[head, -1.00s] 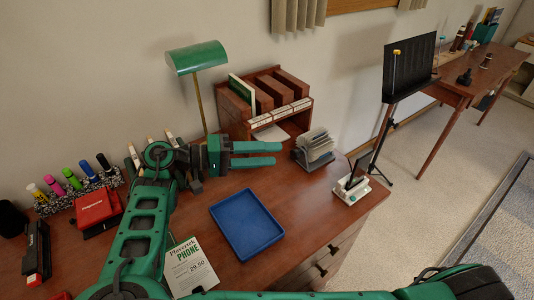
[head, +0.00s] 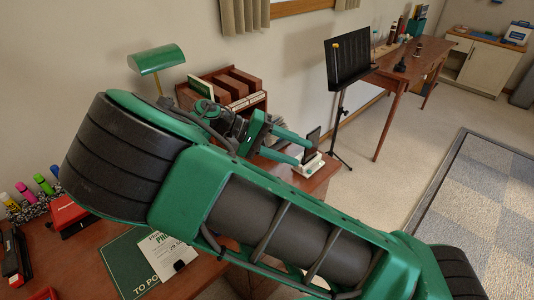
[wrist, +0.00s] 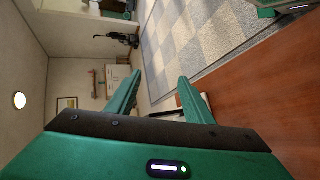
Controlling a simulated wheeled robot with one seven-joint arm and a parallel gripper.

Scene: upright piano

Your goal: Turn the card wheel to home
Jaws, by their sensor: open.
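The card wheel (head: 278,121) is mostly hidden in the head view behind my gripper. Only a small grey edge of its cards shows, so I cannot tell its turn position. My gripper (head: 305,152) is open and empty, with its two green fingers pointing right over the right part of the desk, in front of the card wheel. In the wrist view the open fingers (wrist: 160,78) point out past the desk edge toward the room. The card wheel is not seen there.
A small white-based stand with a dark panel (head: 309,160) is close to the fingertips. The wooden organizer (head: 235,88) and green lamp (head: 157,57) stand behind. My arm covers much of the desk (head: 85,262). A black music stand (head: 350,65) stands right of the desk.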

